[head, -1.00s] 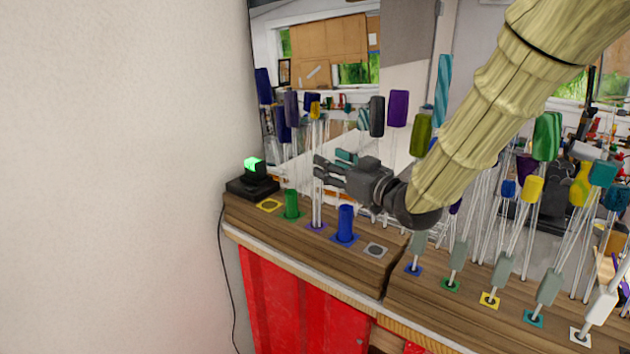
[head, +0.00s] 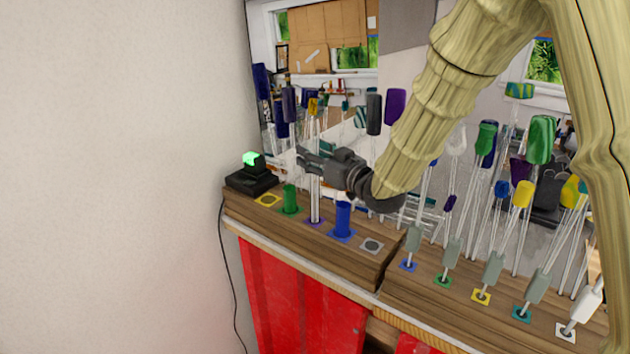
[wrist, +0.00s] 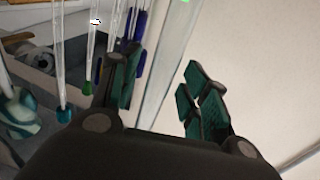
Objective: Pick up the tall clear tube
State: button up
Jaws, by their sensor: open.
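The tall clear tube (head: 315,208) stands upright on a small purple-marked square on the wooden ledge in the head view. My gripper (head: 304,162) is at its upper part, pointing left, and hides some of it. In the wrist view a wide clear tube (wrist: 171,75) runs between the two spread fingers of my gripper (wrist: 162,88). The fingers are open, and a gap shows on the right side of the tube.
A green short cylinder (head: 290,199) and a blue one (head: 343,220) stand on either side of the tube. A black device with a green light (head: 251,174) sits at the ledge's left end. Many thin rods with coloured heads (head: 522,194) crowd the right.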

jog(key=shift+w+f, duration=0.1)
jog(key=shift+c, duration=0.7)
grip_shut()
